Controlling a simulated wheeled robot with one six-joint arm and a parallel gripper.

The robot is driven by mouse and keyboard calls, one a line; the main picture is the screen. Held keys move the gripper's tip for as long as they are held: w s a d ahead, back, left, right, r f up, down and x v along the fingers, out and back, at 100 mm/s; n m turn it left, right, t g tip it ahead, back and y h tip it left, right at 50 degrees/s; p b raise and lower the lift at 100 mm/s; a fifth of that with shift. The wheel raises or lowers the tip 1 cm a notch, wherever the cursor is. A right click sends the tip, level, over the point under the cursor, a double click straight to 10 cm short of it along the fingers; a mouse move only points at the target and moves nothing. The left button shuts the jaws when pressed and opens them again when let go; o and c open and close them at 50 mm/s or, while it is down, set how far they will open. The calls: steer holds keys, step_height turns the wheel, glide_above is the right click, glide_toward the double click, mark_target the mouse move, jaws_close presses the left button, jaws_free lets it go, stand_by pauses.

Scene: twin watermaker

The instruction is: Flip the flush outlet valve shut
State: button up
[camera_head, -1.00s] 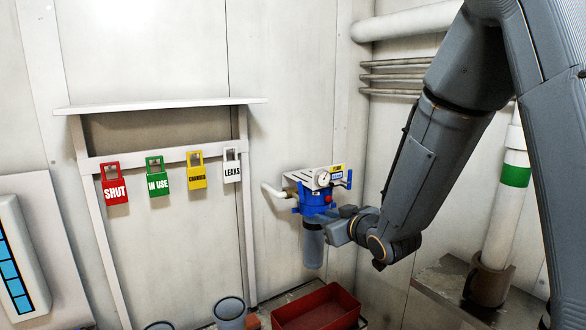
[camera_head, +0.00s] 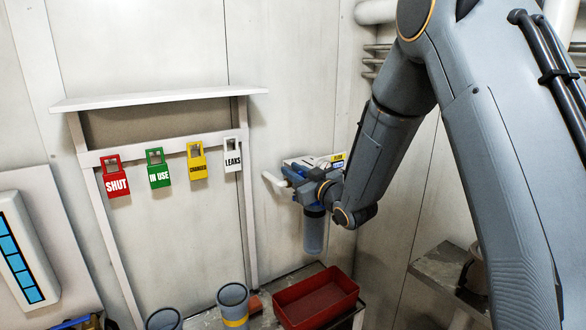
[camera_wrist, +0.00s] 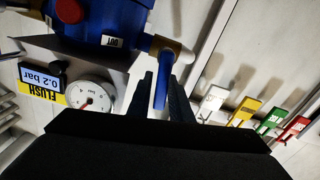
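The flush filter unit (camera_head: 315,232) hangs on the wall with a clear-blue bowl; my wrist covers much of its blue head in the head view. In the wrist view, which is upside down, the blue head (camera_wrist: 105,18) carries an "OUT" label. Beside that label is the outlet valve, with a blue lever handle (camera_wrist: 160,88) pointing down in the picture. My gripper (camera_wrist: 164,95) has its two dark fingers on either side of this handle, with a narrow gap showing. Contact is not clear. In the head view the fingertips are hidden.
A round gauge (camera_wrist: 92,97) and a "FLUSH" display (camera_wrist: 40,80) reading 0.2 bar sit beside the valve. Shut, in use, changed and leaks tags (camera_head: 117,180) hang from a white rack at left. A red tray (camera_head: 315,298) and grey buckets (camera_head: 233,300) stand below.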

steer(key=shift+w+a, duration=0.1)
steer(key=shift+w, duration=0.05)
jaws_close()
steer(key=shift+w+d+m+b, duration=0.2)
steer(key=shift+m+b, duration=0.15)
steer(key=shift+m, duration=0.25)
steer(key=shift+w+d+m+b, duration=0.1)
steer(key=shift+d+m+b, duration=0.15)
steer(key=shift+m, duration=0.35)
jaws_free()
steer(key=shift+s, duration=0.1)
